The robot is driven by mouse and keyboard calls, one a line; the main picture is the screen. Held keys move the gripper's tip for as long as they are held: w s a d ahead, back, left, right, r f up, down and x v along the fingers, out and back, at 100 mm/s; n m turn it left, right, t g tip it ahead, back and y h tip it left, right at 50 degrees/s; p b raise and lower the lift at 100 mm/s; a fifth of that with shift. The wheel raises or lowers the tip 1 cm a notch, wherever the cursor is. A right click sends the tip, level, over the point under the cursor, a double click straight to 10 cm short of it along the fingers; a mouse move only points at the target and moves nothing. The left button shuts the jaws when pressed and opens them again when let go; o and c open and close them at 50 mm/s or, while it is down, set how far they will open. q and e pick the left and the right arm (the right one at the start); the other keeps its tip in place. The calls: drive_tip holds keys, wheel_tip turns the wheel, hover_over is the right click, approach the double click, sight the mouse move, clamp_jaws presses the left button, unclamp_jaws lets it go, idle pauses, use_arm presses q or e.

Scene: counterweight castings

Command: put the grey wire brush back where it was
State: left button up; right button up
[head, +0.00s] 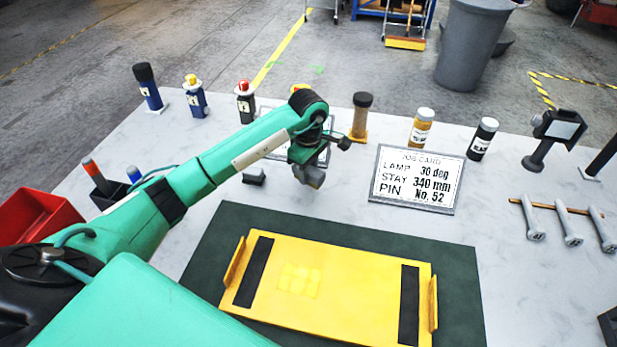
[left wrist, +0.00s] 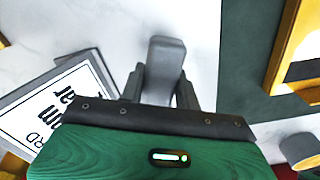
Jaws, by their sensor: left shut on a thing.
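My left gripper (head: 309,168) hangs over the white table, behind the green mat and to the left of the job card. It is shut on a grey block-like thing, which I take to be the grey wire brush (head: 310,178). In the left wrist view the grey brush (left wrist: 163,62) sticks out between the two dark fingers (left wrist: 160,88). Its bristles cannot be made out, and its lower part is hidden by the gripper body. The brush appears above the table; I cannot tell whether it touches. My right gripper is not in view.
A yellow tray (head: 345,290) lies on the green mat (head: 215,250). A job card (head: 416,180) stands to the right of the gripper. A small dark block (head: 254,176) lies left of it. Several bottles line the back edge. A red bin (head: 38,215) is at left.

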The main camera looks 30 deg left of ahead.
sight(309, 179)
use_arm(q)
wheel_tip(309, 179, down, 3)
drive_tip(key=shift+d+r, duration=0.1)
drive_tip(key=shift+r, duration=0.05)
drive_tip(key=shift+f, duration=0.25)
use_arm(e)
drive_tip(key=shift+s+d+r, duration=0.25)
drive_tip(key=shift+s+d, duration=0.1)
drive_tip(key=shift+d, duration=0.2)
use_arm(q)
drive_tip(key=shift+f, duration=0.1)
drive_tip(key=shift+f, duration=0.15)
drive_tip(key=o, duration=0.9)
drive_tip(key=shift+o, duration=0.2)
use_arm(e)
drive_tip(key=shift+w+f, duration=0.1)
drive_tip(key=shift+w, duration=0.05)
